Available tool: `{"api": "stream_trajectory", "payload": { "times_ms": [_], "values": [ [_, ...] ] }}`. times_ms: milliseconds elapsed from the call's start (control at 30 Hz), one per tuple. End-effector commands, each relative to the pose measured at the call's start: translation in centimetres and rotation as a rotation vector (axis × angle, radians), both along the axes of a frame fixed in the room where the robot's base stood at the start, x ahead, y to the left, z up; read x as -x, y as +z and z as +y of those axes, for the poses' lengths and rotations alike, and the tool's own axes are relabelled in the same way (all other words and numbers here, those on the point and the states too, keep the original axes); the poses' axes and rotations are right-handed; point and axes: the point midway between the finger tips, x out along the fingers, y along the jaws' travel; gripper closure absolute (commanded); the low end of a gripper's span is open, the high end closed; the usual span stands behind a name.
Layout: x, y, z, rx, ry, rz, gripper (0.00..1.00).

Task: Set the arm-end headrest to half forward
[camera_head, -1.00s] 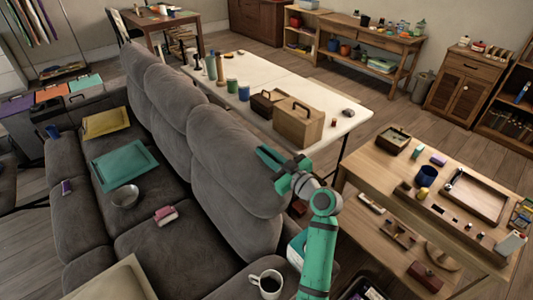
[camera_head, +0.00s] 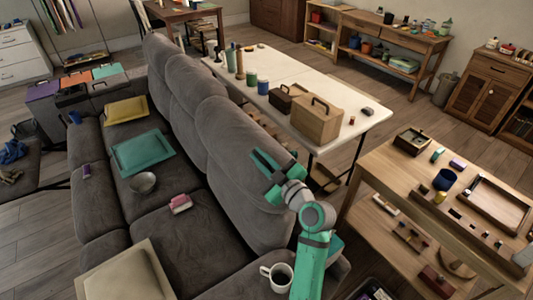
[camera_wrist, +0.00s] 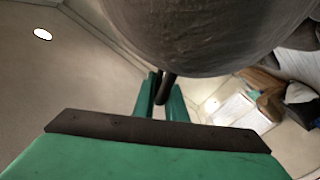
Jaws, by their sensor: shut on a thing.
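The grey sofa's arm-end headrest (camera_head: 228,135) is the nearest of its three back cushions, in the middle of the head view. Its rounded underside or edge (camera_wrist: 210,35) fills the top of the wrist view. My gripper (camera_head: 270,163) is at the right side of this headrest in the head view. In the wrist view its green fingers (camera_wrist: 163,97) are shut around a dark rod (camera_wrist: 169,86) that runs up to the headrest. The headrest looks roughly upright; its exact tilt is hard to tell. My arm hides part of the sofa's end.
A white mug (camera_head: 278,275) stands on the near sofa arm, close to my arm. A long white table (camera_head: 335,105) with a wooden box (camera_head: 317,122) is behind the sofa. A wooden workbench (camera_head: 395,185) stands at right. Cushions, a bowl (camera_head: 143,182) and a pink item lie on the seats.

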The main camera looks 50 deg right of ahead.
Motion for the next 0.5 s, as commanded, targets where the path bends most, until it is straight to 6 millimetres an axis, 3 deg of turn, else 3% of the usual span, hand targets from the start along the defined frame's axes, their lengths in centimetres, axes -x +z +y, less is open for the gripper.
{"api": "stream_trajectory", "payload": {
  "times_ms": [233,300,333,500],
  "values": [
    [0.52,-0.14,-0.39,0.001,-0.010,0.004,1.00],
    [0.51,-0.15,-0.40,0.000,-0.010,0.003,0.77],
    [0.48,-0.14,-0.36,0.000,-0.009,0.004,0.72],
    [0.30,-0.08,-0.24,0.001,-0.006,0.002,0.72]
  ]
}}
